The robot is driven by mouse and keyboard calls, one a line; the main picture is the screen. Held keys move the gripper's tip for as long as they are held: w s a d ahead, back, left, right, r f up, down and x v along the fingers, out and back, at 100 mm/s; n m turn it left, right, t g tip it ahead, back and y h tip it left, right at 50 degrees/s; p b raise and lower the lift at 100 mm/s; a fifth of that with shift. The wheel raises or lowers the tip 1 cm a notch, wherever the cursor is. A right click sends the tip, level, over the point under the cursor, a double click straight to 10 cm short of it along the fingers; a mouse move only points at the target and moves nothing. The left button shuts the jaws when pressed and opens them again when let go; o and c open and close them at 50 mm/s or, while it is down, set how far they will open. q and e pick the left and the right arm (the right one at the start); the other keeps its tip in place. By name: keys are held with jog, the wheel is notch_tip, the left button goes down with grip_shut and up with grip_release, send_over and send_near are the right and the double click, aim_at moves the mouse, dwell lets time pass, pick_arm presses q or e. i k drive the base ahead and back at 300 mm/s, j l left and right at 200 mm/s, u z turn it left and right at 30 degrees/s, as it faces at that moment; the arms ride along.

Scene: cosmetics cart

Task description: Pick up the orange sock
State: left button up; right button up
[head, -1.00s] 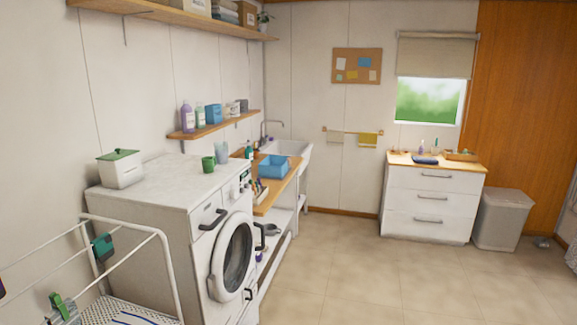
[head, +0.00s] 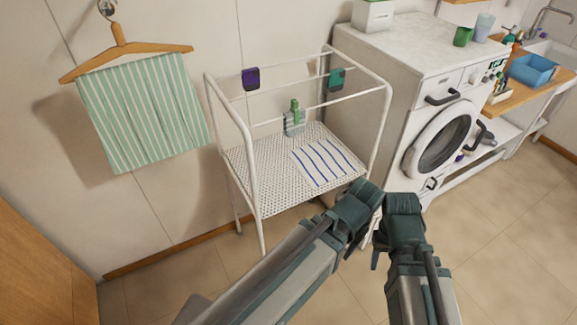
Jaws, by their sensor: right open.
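No orange sock shows in the head view. A metal drying rack (head: 246,135) stands against the wall near the middle. A white cloth with blue stripes (head: 323,163) lies on its perforated shelf. My arm links cross the lower middle, in front of the rack. Small dark finger-like parts of my right gripper (head: 376,260) show between these links, open, low over the floor and mostly hidden. My left gripper cannot be made out.
A purple item (head: 251,79) and a teal item (head: 336,79) are on the rack's rails. A striped green towel (head: 143,112) hangs on the wall at left. The washing machine (head: 398,85) stands right of the rack. Floor (head: 510,240) at lower right is clear.

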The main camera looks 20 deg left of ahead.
aim_at(557, 67)
jog(key=i+l+z, duration=0.7)
jog(key=i, duration=0.25)
jog(key=i+z, duration=0.4)
jog(key=i+l+z, duration=0.1)
jog(key=i, duration=1.75)
jog(key=i+l+u, duration=0.1)
jog(key=i+u, duration=0.3)
jog(key=i+l+u, duration=0.4)
jog(key=i, duration=0.15)
jog(key=i+l+u, duration=0.85)
jog(key=u, duration=0.15)
jog(key=i+l+u, duration=0.15)
jog(key=l+u, duration=0.15)
jog(key=l, duration=0.15)
jog(key=i+l+u, duration=0.1)
jog(key=l+u, duration=0.5)
jog(key=l, duration=0.15)
jog(key=i+l+u, duration=0.2)
jog(key=l, duration=0.45)
jog(key=k, duration=0.1)
